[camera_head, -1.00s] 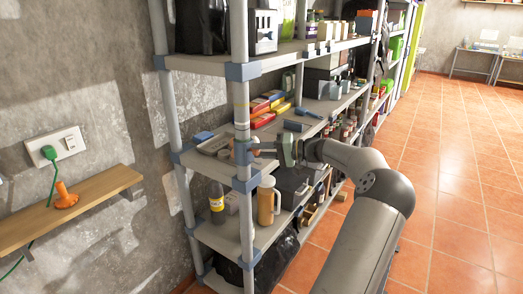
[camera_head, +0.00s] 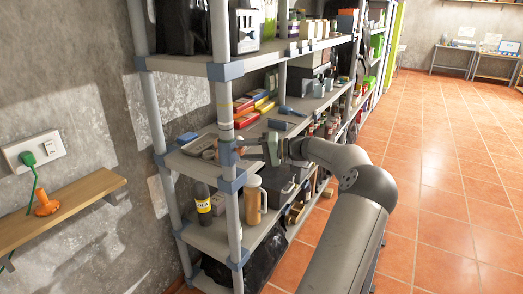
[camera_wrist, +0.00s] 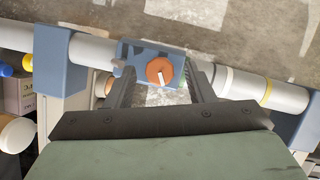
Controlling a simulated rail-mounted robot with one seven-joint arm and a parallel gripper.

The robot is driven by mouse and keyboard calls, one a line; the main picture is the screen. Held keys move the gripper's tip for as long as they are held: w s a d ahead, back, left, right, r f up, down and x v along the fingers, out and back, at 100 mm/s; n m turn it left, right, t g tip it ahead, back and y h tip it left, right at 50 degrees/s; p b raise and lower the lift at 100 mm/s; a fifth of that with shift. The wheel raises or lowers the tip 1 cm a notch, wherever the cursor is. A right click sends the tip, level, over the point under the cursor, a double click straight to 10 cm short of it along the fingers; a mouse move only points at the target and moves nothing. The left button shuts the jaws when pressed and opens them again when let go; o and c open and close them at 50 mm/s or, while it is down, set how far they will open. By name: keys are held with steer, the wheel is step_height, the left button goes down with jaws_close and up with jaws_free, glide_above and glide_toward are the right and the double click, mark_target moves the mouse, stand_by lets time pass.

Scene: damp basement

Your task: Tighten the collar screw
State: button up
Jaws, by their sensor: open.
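The collar screw (camera_wrist: 160,71) has a round orange head with a white mark and sits on a blue collar block (camera_wrist: 138,50) on the grey shelf post in the wrist view. My gripper (camera_wrist: 160,78) is open, with one dark finger on each side of the screw head. I cannot tell whether the fingers touch it. In the head view my gripper (camera_head: 248,150) reaches from the right to the post of the shelving rack (camera_head: 222,110). The collar is small there and partly covered by the fingers.
A brown flask (camera_head: 253,200) and a dark bottle with a yellow label (camera_head: 203,204) stand on the shelf below. Coloured boxes (camera_head: 243,106) lie behind the post. A wooden wall shelf (camera_head: 85,198) holds an orange object (camera_head: 46,203) at left. The tiled floor (camera_head: 440,160) at right is clear.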

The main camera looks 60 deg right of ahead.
steer(key=b+v, duration=0.1)
steer(key=v, duration=1.6)
steer(key=shift+d, duration=0.1)
